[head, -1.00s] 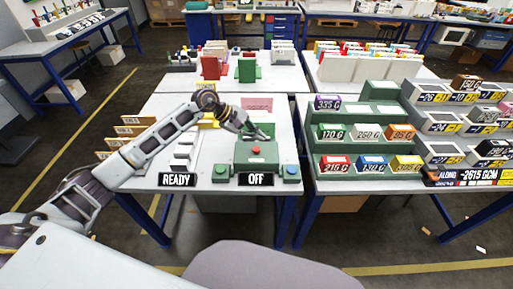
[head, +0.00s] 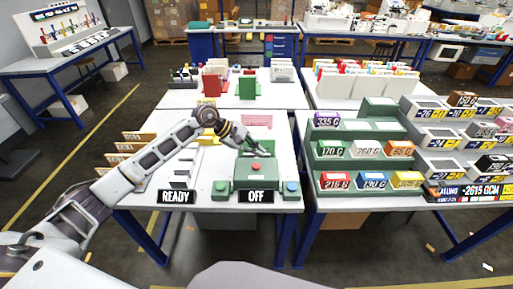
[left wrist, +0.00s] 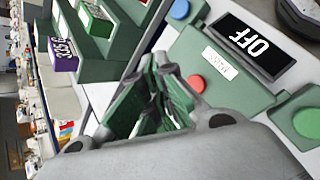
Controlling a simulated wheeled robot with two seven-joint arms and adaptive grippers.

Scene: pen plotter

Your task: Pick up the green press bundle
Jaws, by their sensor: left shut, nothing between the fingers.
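A green press (head: 247,180) with a red button and an OFF sign (head: 256,196) stands at the front of the middle table. It also shows in the left wrist view (left wrist: 205,60). A green surface (head: 262,145) shows just behind the press's button housing; I cannot tell whether it is the press bundle or part of the press. My left gripper (head: 258,150) is low over it, behind the red button. In the left wrist view its fingers (left wrist: 168,72) are shut and empty, with green surfaces (left wrist: 128,104) around them. My right gripper is not in view.
A green upright block (head: 247,89) and a red one (head: 215,88) stand farther back. A READY sign (head: 176,197) and green button box (head: 220,190) are left of the press, a blue button box (head: 291,190) right. Green racks of labelled boxes (head: 365,155) fill the right table.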

